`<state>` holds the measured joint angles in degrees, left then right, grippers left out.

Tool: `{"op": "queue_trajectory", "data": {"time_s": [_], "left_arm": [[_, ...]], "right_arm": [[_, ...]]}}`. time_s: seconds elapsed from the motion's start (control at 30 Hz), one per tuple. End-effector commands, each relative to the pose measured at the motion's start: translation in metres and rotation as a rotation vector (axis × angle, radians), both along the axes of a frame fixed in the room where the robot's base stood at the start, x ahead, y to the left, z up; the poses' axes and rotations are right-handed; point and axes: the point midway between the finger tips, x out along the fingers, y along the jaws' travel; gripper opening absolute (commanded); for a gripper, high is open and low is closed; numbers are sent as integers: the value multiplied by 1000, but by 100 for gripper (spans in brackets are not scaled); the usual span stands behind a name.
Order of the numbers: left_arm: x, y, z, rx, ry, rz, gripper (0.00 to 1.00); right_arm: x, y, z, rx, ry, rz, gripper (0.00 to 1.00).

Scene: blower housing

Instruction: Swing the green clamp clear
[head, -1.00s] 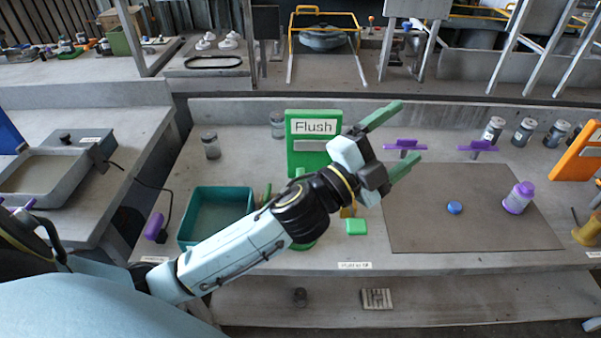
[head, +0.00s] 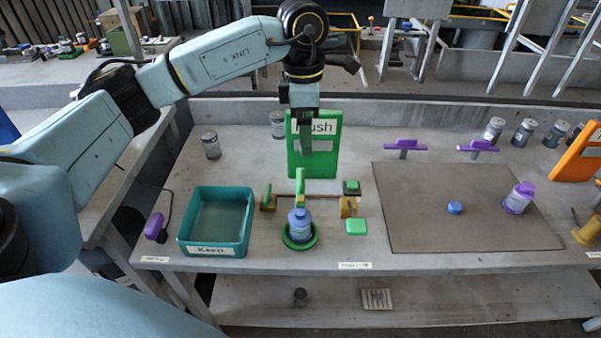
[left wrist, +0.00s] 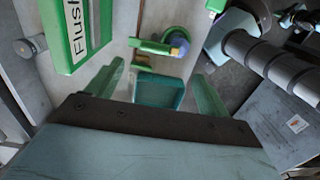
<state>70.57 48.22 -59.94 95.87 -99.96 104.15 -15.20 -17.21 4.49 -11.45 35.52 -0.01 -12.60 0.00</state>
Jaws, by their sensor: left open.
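The green clamp (head: 300,182) stands at the middle of the bench, its green arm running to the blue-capped bottle (head: 300,228). The bottle stands upright in a green ring (head: 287,240). In the left wrist view the clamp arm (left wrist: 150,46) reaches to the bottle (left wrist: 181,48); whether it touches the cap is unclear. My left gripper (head: 305,148) points down behind and above the clamp, in front of the green Flush panel (head: 325,165). Its fingers are apart and nothing is between them in the left wrist view (left wrist: 158,88). My right gripper is in neither view.
A teal tray (head: 183,235) labelled Keep stands left of the bottle. Brown-yellow blocks (head: 348,207) and a green button (head: 356,227) are at the right of the clamp.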

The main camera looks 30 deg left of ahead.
Motion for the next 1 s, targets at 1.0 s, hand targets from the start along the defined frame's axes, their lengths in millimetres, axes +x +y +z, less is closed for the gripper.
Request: {"op": "queue_trajectory", "data": {"time_s": [1.0], "left_arm": [[0, 12, -129, 45, 6, 12, 80]], "right_arm": [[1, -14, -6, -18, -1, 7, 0]]}}
